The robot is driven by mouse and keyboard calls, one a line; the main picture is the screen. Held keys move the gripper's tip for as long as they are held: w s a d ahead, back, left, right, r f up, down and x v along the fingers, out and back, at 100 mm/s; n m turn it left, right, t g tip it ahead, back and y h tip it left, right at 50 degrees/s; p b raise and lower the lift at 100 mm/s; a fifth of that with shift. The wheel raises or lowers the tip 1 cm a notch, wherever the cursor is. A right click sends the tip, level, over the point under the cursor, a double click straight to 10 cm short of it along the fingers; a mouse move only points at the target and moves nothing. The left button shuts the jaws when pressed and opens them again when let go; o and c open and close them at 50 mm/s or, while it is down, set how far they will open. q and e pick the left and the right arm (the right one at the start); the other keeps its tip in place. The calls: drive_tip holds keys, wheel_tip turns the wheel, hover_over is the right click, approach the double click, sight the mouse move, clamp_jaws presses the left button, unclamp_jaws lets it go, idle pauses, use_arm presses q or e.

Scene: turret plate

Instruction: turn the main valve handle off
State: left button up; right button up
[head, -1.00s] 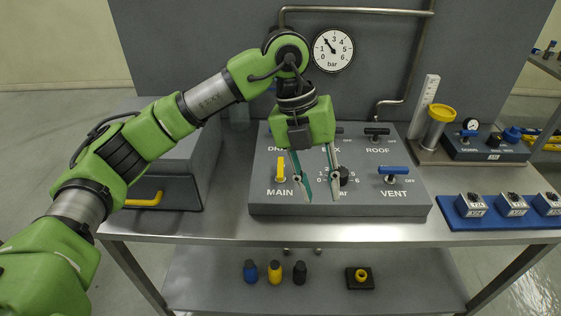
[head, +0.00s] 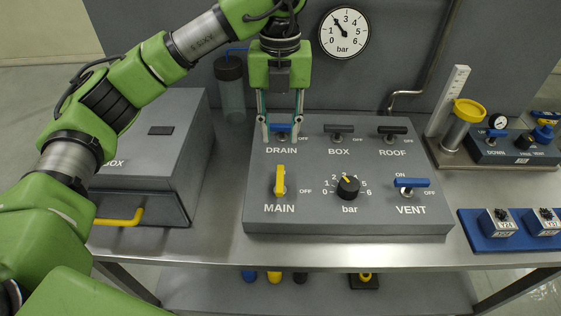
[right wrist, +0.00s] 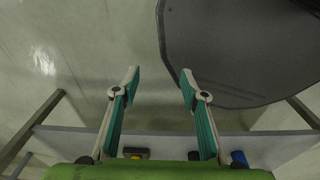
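The yellow main valve handle (head: 280,179) stands upright in the head view, pointing away from the MAIN label, with OFF marked to its right. It sits at the front left of the grey panel (head: 330,218). My left gripper (head: 280,138) is open and points down above the back left of the panel, behind the main handle. My right gripper (right wrist: 156,84) is open and empty in the right wrist view, over the floor.
A black bar knob (head: 348,188) sits right of the main handle, with the blue vent handle (head: 411,183) beyond. Black box (head: 338,129) and roof (head: 392,130) handles line the back. A grey box (head: 150,165) stands left.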

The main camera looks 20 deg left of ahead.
use_arm(q)
drive_tip(key=p, duration=0.2)
hover_over(280, 178)
drive_tip(key=f, duration=0.6)
drive_tip(key=shift+s, duration=0.2)
drive_tip(key=f, duration=0.2)
drive_tip(key=f+p, duration=0.1)
drive_tip(key=f, duration=0.3)
drive_tip(key=shift+w+f, duration=0.25)
drive_tip(key=shift+f, duration=0.05)
use_arm(e)
drive_tip(key=r, duration=0.1)
drive_tip(key=s+r, duration=0.1)
drive_tip(key=r, duration=0.1)
drive_tip(key=shift+s+d+r, duration=0.2)
drive_tip(key=shift+d, duration=0.2)
drive_tip(key=shift+s, duration=0.1)
use_arm(q)
clamp_jaws()
use_arm(e)
drive_tip(key=shift+s+a, duration=0.15)
drive_tip(key=shift+a, duration=0.1)
